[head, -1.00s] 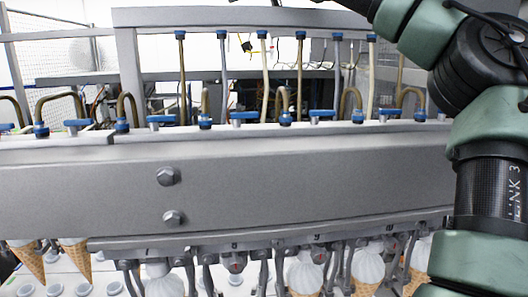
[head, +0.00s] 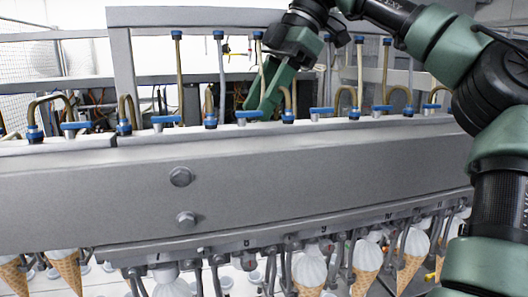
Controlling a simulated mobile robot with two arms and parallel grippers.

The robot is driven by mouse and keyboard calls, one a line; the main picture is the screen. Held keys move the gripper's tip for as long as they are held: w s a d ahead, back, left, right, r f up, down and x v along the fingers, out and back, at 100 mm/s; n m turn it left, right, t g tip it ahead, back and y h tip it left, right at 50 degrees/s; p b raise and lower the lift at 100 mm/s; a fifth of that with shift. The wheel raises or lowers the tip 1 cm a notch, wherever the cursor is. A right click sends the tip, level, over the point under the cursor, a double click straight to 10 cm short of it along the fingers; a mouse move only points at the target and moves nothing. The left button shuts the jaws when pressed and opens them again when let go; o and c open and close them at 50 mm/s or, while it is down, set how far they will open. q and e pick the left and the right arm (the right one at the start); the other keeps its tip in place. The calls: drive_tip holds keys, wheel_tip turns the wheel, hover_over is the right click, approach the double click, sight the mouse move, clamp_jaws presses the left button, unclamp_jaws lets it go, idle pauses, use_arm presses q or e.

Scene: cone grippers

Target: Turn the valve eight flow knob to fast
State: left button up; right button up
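A row of blue-handled valves runs along the top of the grey metal beam. The number 8 shows on the lower rail, and the blue knob (head: 248,114) roughly above it seems to be valve eight's. My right gripper (head: 258,108) reaches down from above, just behind this knob, with its green fingers apart. I cannot tell whether it touches the knob. The fingertips are partly hidden behind the knob and beam. The fast and slow marks are too small to read. My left gripper is not in view.
Other blue knobs (head: 165,119) and (head: 321,110) stand close on both sides. Thin upright pipes (head: 222,75) and curved brass hoses rise behind the beam (head: 330,165). Ice cream cones (head: 366,260) hang below. My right arm crosses the upper right.

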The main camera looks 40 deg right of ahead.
drive_tip(key=shift+m+g+h, duration=0.6)
drive_tip(key=f, duration=0.5)
drive_tip(key=s+f+p, duration=0.1)
drive_tip(key=f, duration=0.2)
drive_tip(key=shift+a+f, duration=0.25)
clamp_jaws()
